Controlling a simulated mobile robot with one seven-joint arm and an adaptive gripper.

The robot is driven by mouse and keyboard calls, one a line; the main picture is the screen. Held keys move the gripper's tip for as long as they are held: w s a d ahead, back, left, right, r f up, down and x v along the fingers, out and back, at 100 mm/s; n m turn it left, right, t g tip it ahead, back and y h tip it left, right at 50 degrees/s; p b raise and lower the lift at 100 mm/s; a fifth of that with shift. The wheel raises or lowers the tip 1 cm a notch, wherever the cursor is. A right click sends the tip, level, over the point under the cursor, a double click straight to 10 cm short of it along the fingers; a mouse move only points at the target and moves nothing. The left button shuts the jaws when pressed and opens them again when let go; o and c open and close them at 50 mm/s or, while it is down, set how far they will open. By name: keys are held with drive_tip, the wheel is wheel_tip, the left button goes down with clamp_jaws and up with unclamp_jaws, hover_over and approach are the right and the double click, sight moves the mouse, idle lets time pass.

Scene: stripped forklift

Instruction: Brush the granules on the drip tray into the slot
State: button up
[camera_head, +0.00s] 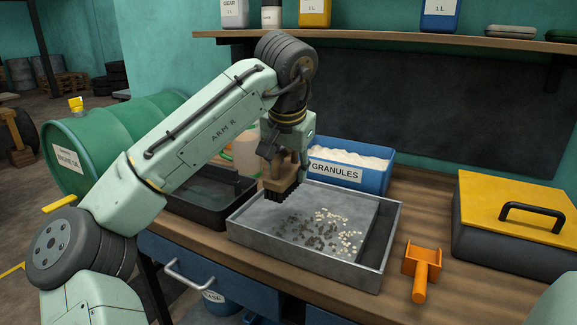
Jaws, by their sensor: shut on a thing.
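The grey metal drip tray (252,235) lies on the wooden bench. Pale and dark granules (325,232) are scattered over the middle and right of its floor. A dark recessed slot (378,232) runs along the tray's right end, apart from most of the granules. My gripper (286,158) is shut on a brush (277,184) with a brown block and black bristles. The brush is over the tray's back left part, left of the granules. I cannot tell whether the bristles touch the tray floor.
A blue bin (372,181) labelled GRANULES stands behind the tray. A black tray (215,211) is to the left. An orange scoop (421,272) and a yellow-lidded box (510,210) are on the right. A shelf (400,38) with containers hangs above.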

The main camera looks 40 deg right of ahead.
sight(289, 189)
drive_tip(key=shift+f+b, duration=2.65)
drive_tip(key=shift+f, duration=0.1)
drive_tip(key=shift+w+r, duration=0.1)
drive_tip(key=shift+r, duration=0.05)
